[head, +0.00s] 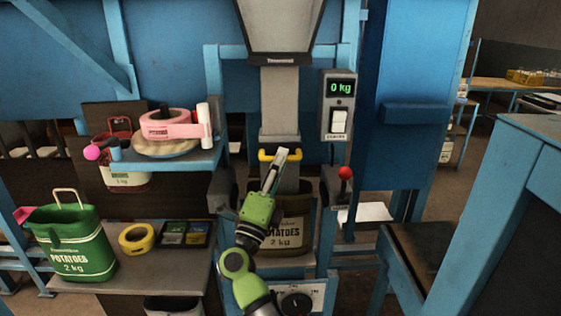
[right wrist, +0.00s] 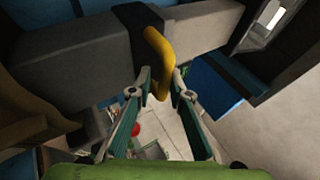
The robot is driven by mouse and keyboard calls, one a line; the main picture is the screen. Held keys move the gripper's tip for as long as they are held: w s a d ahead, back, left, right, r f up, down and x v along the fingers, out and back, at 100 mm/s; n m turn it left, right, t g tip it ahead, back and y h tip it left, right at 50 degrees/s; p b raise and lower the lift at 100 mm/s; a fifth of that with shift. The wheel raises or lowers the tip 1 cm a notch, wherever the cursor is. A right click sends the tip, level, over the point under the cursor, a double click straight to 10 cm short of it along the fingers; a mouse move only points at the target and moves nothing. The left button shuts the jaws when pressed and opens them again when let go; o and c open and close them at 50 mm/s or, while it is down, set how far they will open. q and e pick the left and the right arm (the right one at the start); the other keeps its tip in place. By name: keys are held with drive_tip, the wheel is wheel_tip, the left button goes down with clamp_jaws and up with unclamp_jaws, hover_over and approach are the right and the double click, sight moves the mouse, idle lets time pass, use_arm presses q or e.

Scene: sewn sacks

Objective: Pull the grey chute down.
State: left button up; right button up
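The grey chute (head: 279,104) hangs below a dark hopper, with a yellow handle (head: 265,155) across its lower part. The yellow handle also shows in the right wrist view (right wrist: 158,62). My right gripper (head: 280,158) is at the handle. In the right wrist view its two fingers (right wrist: 161,80) are apart, with the handle at and just beyond the tips. I cannot tell if they touch it. A brown potato sack (head: 283,235) is below the chute, partly hidden by my right arm. My left gripper is not in view.
A scale box (head: 338,105) reading 0 kg and a red-knobbed lever (head: 345,174) are right of the chute. On the left, a blue shelf (head: 170,160) holds pink tape, and a lower shelf (head: 180,270) holds a green potato sack (head: 72,245) and yellow tape (head: 136,238).

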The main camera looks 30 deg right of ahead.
drive_tip(key=v, duration=0.7)
idle(0.4)
